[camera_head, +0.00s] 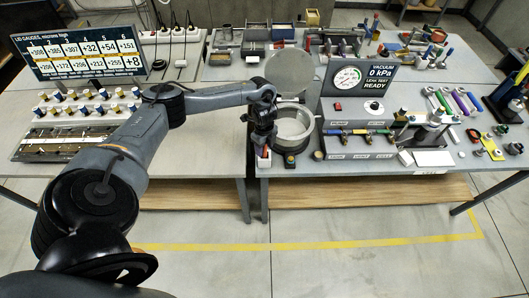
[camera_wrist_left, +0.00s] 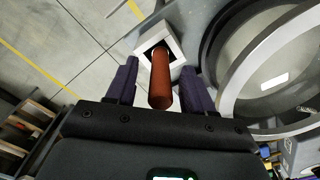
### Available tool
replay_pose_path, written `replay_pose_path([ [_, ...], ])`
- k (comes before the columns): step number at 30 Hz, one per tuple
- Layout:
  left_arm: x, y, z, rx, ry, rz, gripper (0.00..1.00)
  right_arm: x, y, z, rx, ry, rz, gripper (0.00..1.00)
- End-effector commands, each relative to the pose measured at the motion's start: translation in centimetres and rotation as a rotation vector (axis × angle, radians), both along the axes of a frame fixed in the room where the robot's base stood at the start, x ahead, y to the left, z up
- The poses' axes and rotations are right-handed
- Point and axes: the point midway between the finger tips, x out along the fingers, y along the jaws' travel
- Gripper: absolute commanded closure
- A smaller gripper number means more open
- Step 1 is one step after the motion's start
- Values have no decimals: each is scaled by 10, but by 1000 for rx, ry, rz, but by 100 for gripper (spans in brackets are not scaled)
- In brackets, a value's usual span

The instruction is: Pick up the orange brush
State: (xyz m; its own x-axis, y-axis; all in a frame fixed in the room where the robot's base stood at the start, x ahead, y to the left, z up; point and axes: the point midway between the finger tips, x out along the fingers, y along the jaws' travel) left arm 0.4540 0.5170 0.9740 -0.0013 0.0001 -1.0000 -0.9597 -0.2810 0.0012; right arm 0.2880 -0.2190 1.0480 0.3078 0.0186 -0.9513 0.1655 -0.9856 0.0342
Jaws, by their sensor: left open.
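The orange brush shows in the left wrist view as an orange-brown rounded handle (camera_wrist_left: 160,82) rising from a small square white holder (camera_wrist_left: 173,42). In the head view the holder (camera_head: 264,162) stands at the front edge of the table, with a bit of orange-red (camera_head: 263,152) above it. My left gripper (camera_head: 263,138) is just above the holder. In the left wrist view its two dark fingers (camera_wrist_left: 158,85) are apart, one on each side of the handle, with gaps visible. The brush's lower end is hidden in the holder.
A round metal-rimmed vessel (camera_head: 295,122) stands close right of the holder, with a raised round lid (camera_head: 288,72) behind it. A vacuum gauge panel (camera_head: 357,80) and a row of valves (camera_head: 358,133) are farther right. Floor lies in front.

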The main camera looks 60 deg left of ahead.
Motion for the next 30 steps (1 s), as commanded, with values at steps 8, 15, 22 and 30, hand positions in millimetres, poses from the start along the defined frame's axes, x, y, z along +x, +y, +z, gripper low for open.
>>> replay_pose_path([
  [8,0,0,-17,0,-1,0,48,0,0,0,0,0,0,1],
  [15,0,0,-17,0,-1,0,60,0,0,0,0,1,0,1],
  [22,0,0,-16,-1,-1,0,95,-1,0,-1,0,2,0,1],
  [30,0,0,-16,-1,-1,0,100,-1,0,-1,0,2,0,1],
])
